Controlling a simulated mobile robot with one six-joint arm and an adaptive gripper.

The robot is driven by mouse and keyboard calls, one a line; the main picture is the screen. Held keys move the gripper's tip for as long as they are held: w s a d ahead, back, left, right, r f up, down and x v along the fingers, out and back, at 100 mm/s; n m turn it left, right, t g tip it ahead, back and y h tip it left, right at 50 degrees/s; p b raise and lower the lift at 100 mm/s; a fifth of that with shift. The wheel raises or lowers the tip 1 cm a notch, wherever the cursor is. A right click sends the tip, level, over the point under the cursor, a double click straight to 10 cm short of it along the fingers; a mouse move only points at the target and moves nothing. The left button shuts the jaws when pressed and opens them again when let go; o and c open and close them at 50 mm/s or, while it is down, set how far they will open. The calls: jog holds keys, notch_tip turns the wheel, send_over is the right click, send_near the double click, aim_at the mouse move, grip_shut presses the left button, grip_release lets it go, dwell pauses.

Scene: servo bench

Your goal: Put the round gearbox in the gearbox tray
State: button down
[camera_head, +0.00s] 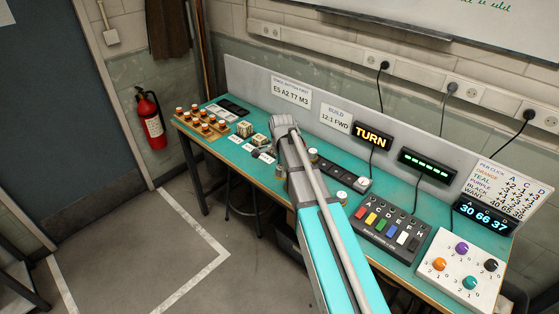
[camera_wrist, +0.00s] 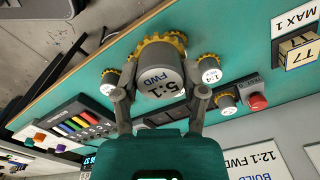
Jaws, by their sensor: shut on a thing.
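The round gearbox (camera_wrist: 158,78) is a grey cylinder marked "5:1 FWD" with a gold toothed ring, in the middle of the wrist view. My gripper (camera_wrist: 160,100) is shut on it, one finger on each side. In the wrist view it appears over the teal bench top; I cannot tell its height. In the head view my arm hides the gripper and the held gearbox. I cannot tell for certain which holder is the gearbox tray.
Smaller gold-toothed parts, one marked "1:4" (camera_wrist: 210,70), stand around the held gearbox. A red button (camera_wrist: 257,102) is close by. In the head view, a brown rack of orange-topped pieces (camera_head: 203,124) is at the bench's left end; a key box (camera_head: 388,228) and knob panel (camera_head: 462,272) are right.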

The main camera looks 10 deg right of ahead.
jog(key=shift+s+r+p, duration=0.3)
jog(key=shift+s+r, duration=0.1)
jog(key=shift+s, duration=0.45)
jog(key=shift+s+r+p, duration=0.25)
jog(key=shift+s+r, duration=0.1)
jog(key=shift+s, duration=0.5)
jog(key=shift+s+r+p, duration=0.3)
jog(key=shift+s+r, duration=0.1)
jog(key=shift+s, duration=0.45)
jog(key=shift+d, duration=0.1)
